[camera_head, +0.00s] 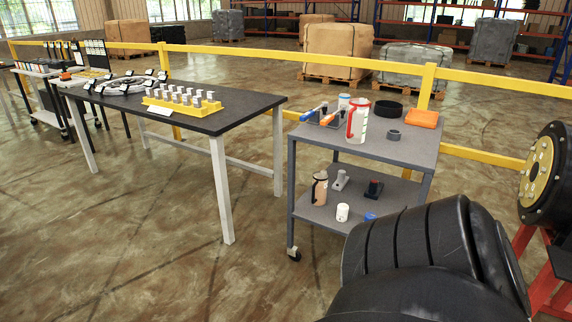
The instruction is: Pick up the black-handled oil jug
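A jug (320,188) with a dark handle and a pale, brownish body stands upright on the lower shelf of the grey cart (377,147), near its left front corner. A second, clear jug with a red handle (358,120) stands on the cart's top. Neither of my grippers is in view. A large black part of my own arm fills the bottom right and hides part of the cart's lower right side.
Near the dark-handled jug are a white cup (342,212) and small grey and dark parts. A black table (185,107) stands left. Floor in front is clear.

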